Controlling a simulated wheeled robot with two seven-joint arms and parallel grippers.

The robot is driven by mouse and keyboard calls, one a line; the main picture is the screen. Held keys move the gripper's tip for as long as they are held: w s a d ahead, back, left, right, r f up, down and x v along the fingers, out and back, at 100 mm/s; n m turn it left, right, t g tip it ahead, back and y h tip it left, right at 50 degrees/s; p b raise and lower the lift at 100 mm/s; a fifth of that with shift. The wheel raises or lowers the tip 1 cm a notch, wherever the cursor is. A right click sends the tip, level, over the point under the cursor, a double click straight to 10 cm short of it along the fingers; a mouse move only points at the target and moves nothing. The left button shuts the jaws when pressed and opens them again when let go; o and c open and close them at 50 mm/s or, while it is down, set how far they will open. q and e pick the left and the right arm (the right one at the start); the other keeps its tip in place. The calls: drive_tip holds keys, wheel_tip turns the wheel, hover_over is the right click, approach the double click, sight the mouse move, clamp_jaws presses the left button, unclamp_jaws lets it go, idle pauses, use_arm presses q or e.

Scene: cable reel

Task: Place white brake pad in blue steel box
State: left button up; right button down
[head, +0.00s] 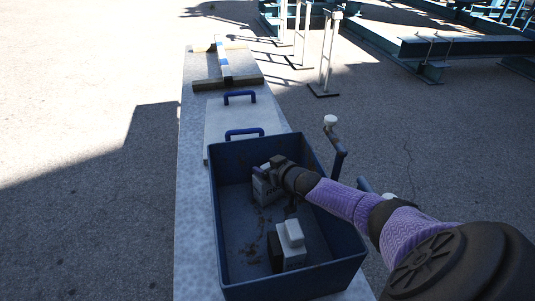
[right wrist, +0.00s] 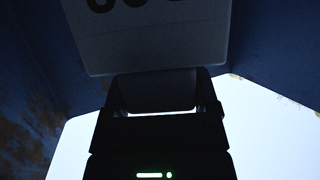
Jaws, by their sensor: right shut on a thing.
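The blue steel box (head: 221,220) stands open on a long grey table. My right gripper (head: 276,168) reaches into the box from the right and is shut on a white brake pad (head: 264,192). The pad is inside the box walls near the far left part; whether it touches the floor I cannot tell. In the right wrist view the pad (right wrist: 155,45), with dark markings, is at the dark jaws (right wrist: 157,90). A second white brake pad (head: 291,243) with a dark side lies on the box floor nearer me. My left gripper is not in view.
Behind the box is a pale lid or plate (head: 230,117) with two blue handles. Wooden blocks (head: 228,83) and a blue-and-white bar (head: 223,62) lie at the table's far end. White-topped posts (head: 331,121) stand close to the box's right.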

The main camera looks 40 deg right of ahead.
unclamp_jaws()
drive_tip(key=shift+r, duration=0.2)
drive_tip(key=p+v, duration=0.9)
drive_tip(key=v, duration=0.3)
drive_tip(key=shift+f, duration=0.1)
